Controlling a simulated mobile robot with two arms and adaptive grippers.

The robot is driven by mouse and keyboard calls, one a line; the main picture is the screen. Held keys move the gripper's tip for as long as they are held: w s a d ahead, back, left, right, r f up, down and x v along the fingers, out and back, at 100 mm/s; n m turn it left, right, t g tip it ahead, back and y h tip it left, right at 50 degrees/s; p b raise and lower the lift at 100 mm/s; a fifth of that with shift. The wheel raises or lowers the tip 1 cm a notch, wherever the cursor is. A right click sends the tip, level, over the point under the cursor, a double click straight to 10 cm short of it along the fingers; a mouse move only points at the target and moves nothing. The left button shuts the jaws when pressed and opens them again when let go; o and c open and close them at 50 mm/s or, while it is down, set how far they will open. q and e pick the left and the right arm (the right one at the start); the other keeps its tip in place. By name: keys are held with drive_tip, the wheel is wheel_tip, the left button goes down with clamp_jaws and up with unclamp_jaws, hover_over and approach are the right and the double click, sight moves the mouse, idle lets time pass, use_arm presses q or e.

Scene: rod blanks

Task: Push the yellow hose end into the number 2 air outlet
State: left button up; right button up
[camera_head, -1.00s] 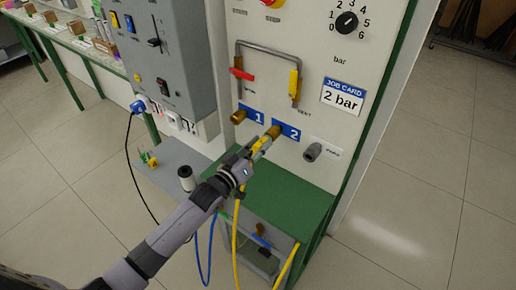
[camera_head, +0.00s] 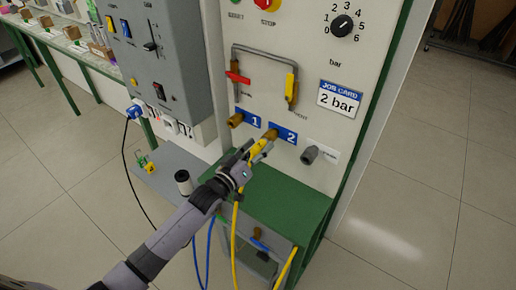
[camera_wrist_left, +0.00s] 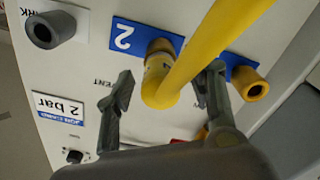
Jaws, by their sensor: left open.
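The brass number 2 air outlet (camera_head: 271,134) sits on the white panel beside its blue "2" label. The yellow hose end (camera_head: 259,147) is at this outlet. In the left wrist view the yellow hose end (camera_wrist_left: 157,78) meets the brass outlet 2 (camera_wrist_left: 160,46) in line, with no clear gap; how deep it sits cannot be told. My left gripper (camera_head: 254,152) is open around the hose end. In the left wrist view its fingers stand apart on either side, with space between them and the yellow hose. My right gripper is not in view.
The brass number 1 outlet (camera_head: 235,120) is to the left and a grey outlet (camera_head: 310,154) to the right. A U-shaped pipe with red and yellow handles (camera_head: 291,89) is above. A green ledge (camera_head: 290,203) lies below, with a blue hose (camera_head: 209,250) hanging in front.

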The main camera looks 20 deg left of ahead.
use_arm(q)
drive_tip(key=shift+s+f, duration=0.1)
drive_tip(key=v, duration=1.2)
idle(0.4)
drive_tip(key=a+f+g+y, duration=0.1)
drive_tip(key=f, duration=0.4)
drive_tip(key=s+a+f+g+y, duration=0.1)
drive_tip(key=f, duration=0.5)
drive_tip(key=a+f+g+y, duration=0.1)
drive_tip(key=a+f, duration=0.1)
drive_tip(key=f, duration=0.3)
drive_tip(key=shift+s+f, duration=0.2)
drive_tip(key=shift+s, duration=0.15)
drive_tip(key=s+a+f+m+g+y, duration=0.15)
drive_tip(key=s+f, duration=0.25)
drive_tip(key=f, duration=0.4)
drive_tip(key=s+a+f+n+g+y, duration=0.1)
drive_tip(key=s+f+g, duration=0.3)
drive_tip(key=f, duration=0.5)
drive_tip(key=s+d+f+m+g, duration=0.1)
drive_tip(key=s+f+g, duration=0.1)
drive_tip(key=s+f, duration=0.4)
drive_tip(key=s+d+f+m+g, duration=0.1)
drive_tip(key=s+f+g, duration=0.2)
drive_tip(key=s, duration=1.3)
drive_tip(key=s+d+f+m+g, duration=0.1)
drive_tip(key=s+f+m+g, duration=0.1)
drive_tip(key=s+f, duration=0.8)
drive_tip(key=shift+s+y, duration=0.35)
drive_tip(key=shift+s, duration=0.25)
